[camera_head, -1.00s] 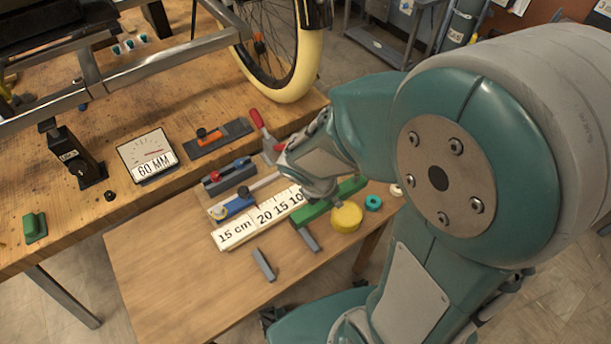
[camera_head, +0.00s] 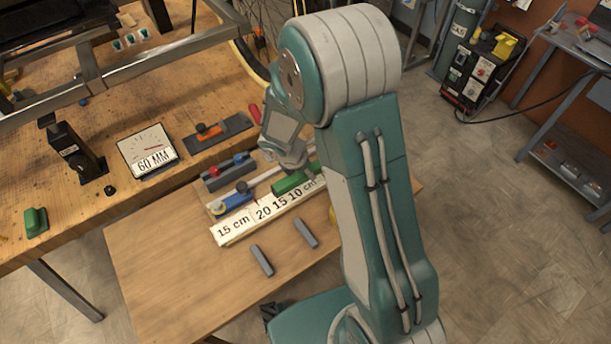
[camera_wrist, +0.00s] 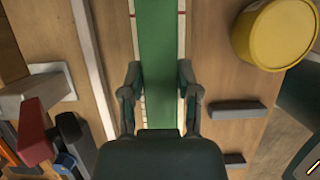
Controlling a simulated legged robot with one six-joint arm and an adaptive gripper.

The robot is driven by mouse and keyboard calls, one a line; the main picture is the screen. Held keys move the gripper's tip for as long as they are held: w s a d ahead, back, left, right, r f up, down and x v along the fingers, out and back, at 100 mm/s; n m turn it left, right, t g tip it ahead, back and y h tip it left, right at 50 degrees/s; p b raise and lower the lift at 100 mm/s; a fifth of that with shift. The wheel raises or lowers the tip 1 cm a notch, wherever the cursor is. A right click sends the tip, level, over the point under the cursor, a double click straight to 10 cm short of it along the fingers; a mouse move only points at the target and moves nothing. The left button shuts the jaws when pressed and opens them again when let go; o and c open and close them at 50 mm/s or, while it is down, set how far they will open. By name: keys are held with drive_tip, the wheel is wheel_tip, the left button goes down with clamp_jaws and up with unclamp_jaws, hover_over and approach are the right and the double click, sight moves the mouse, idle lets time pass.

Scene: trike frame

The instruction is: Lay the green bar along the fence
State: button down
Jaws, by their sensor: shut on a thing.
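The green bar (camera_head: 290,184) is partly hidden by my arm in the head view. The wrist view shows the green bar (camera_wrist: 158,45) lengthwise between the fingers of my gripper (camera_wrist: 160,95), which is shut on it. My gripper (camera_head: 293,168) is above the front table. The bar is roughly parallel to the pale rail, which looks like the fence (camera_head: 264,181); this rail (camera_wrist: 90,60) is left of the bar in the wrist view, with a gap. The bar overlaps the white marked scale (camera_head: 240,226); I cannot tell whether it touches it.
Two grey blocks (camera_head: 262,260) (camera_head: 306,233) lie in front of the scale. A yellow cylinder (camera_wrist: 276,34) stands right of the bar. A blue stop (camera_head: 236,203) and a grey block with knobs (camera_head: 229,174) are behind left. The table's front left is clear.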

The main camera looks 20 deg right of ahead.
sight(305, 177)
drive_tip(key=shift+w+a+f, duration=0.15)
drive_tip(key=shift+f, duration=0.8)
drive_tip(key=shift+w+a+f, duration=0.1)
drive_tip(key=shift+w+f, duration=0.05)
drive_tip(key=shift+f, duration=0.75)
drive_tip(key=shift+c, duration=1.6)
unclamp_jaws()
drive_tip(key=shift+d+f, duration=0.1)
